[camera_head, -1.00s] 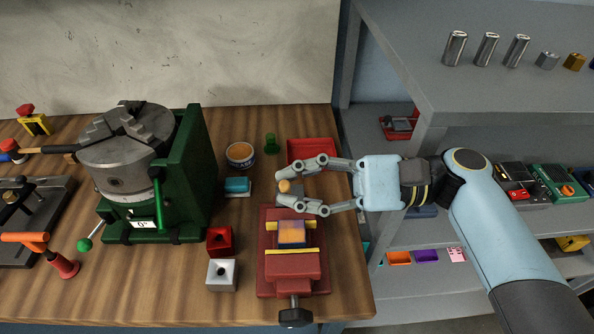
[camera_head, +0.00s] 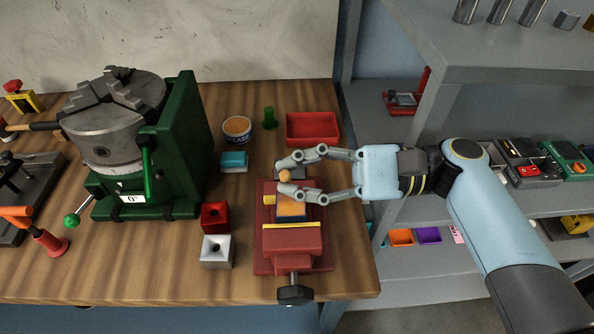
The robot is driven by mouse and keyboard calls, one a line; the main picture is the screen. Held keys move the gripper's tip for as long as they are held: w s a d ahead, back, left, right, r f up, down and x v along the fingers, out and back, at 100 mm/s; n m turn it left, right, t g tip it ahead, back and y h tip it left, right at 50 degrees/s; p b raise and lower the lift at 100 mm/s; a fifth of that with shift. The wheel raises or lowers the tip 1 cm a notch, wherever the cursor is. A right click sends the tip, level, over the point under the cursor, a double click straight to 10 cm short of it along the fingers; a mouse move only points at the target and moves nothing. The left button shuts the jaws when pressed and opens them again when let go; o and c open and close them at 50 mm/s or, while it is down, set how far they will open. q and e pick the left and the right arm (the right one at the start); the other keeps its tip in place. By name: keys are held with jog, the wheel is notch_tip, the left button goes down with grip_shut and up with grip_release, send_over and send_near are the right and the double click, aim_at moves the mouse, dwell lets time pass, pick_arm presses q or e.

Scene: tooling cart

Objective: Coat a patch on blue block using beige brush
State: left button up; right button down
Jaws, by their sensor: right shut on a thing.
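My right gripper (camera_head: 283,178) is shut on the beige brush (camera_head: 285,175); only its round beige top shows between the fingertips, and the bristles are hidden. It is over the back edge of the red vise (camera_head: 292,240). The blue block (camera_head: 291,218) sits between the vise's yellow-lined jaws, just in front of the fingers. An orange coat covers much of its visible top, with blue at the front edge. The fingers partly cover the block's back, so I cannot tell whether the bristles touch it. My left gripper is not in view.
An open grease tin (camera_head: 237,128), a green peg (camera_head: 270,118) and a red tray (camera_head: 313,129) stand behind the vise. A green-framed chuck (camera_head: 113,120) stands farther left.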

jog(key=shift+f+b, duration=0.3)
jog(key=shift+f, duration=0.1)
jog(key=shift+f+b, duration=0.4)
jog(key=shift+f, duration=0.15)
jog(key=shift+s+d+p, duration=0.6)
jog(key=shift+s+p, duration=1.4)
jog(key=shift+p, duration=0.3)
jog(key=shift+w+f+b, duration=0.1)
jog(key=shift+w+b, duration=0.75)
jog(key=shift+w, duration=1.15)
